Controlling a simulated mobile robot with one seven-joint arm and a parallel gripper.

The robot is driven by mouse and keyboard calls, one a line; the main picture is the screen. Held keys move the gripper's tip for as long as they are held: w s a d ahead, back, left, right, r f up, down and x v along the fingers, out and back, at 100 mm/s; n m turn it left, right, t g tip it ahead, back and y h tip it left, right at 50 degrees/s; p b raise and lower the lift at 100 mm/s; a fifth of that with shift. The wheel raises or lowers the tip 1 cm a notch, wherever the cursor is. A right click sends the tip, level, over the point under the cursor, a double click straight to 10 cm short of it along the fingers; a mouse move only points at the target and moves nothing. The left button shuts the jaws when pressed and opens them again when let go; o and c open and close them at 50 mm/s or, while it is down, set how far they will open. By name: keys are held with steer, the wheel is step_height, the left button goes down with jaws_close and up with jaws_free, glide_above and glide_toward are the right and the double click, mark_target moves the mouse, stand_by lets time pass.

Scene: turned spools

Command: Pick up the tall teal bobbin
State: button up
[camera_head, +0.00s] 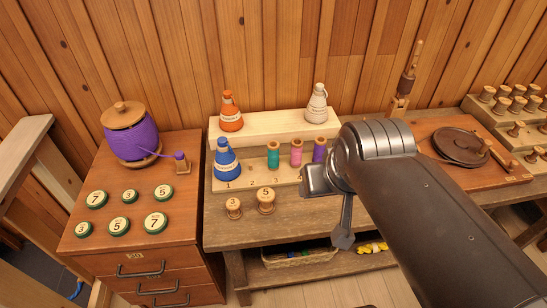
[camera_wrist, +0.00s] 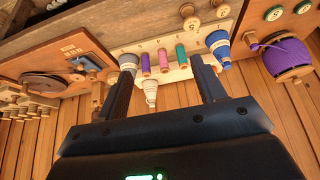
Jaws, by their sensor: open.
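The teal bobbin (camera_head: 273,155) stands upright on the lower step of a pale wooden stand (camera_head: 262,178), left of a pink bobbin (camera_head: 296,153) and a purple bobbin (camera_head: 320,150). In the wrist view the teal bobbin (camera_wrist: 181,55) shows between my fingers, nearer the right one, with the pink (camera_wrist: 163,61) and purple (camera_wrist: 145,65) ones to its left. My gripper (camera_wrist: 162,70) is open, with nothing between its fingers, and apart from the bobbins. In the head view my arm hides the stand's right part.
A blue cone (camera_head: 226,160) stands left of the teal bobbin. An orange cone (camera_head: 231,112) and a whitish cone (camera_head: 317,104) stand on the upper step behind. Two wooden spools (camera_head: 266,201) stand in front.

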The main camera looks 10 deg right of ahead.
steer(key=m+g, duration=0.6)
steer(key=m, duration=0.2)
glide_above(273, 150)
steer(key=w, duration=0.2)
step_height(273, 150, down, 14)
steer(key=f, duration=1)
steer(key=shift+d+f, duration=0.1)
steer(key=shift+d, duration=0.1)
steer(key=c, duration=1.1)
